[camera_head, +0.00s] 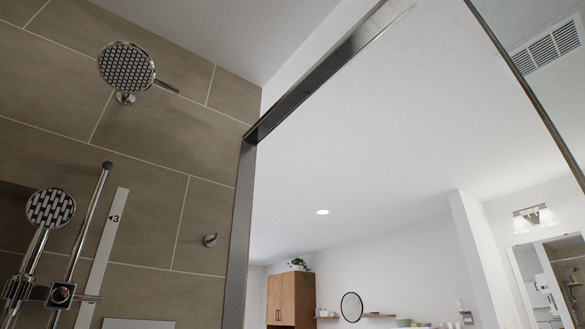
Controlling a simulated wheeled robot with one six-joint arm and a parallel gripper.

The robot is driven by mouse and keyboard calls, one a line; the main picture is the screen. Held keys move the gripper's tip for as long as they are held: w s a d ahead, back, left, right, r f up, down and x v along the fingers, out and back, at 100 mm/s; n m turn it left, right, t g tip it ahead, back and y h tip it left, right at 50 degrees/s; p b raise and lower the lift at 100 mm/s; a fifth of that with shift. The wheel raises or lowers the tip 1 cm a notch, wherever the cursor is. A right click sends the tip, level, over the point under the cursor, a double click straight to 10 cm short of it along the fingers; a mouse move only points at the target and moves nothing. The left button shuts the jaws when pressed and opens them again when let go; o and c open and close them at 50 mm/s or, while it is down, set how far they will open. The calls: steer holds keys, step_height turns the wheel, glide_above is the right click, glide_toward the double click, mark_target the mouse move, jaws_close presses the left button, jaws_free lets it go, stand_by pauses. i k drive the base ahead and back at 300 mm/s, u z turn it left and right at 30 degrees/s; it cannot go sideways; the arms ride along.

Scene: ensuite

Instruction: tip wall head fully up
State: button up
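The wall shower head (126,66) is a round chrome disc with a dark patterned face, high on the brown tiled wall at the upper left. Its face is turned towards the camera and a short dark handle sticks out from its right side. It sits on a small chrome mount (125,97) at its lower edge. A second, smaller hand shower head (50,208) sits lower left on a chrome holder. My gripper is not in view, and nothing is seen touching the wall head.
A chrome rail (83,240) and a white strip marked 3 (104,258) stand beside the hand shower. A small round knob (210,240) is on the tiles. A metal frame (238,235) runs up and across the middle. A wooden cabinet (290,298) is farther back.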

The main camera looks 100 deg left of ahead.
mark_target(126, 67)
steer(key=z, duration=0.55)
steer(key=k, duration=0.6)
steer(key=u, duration=4.55)
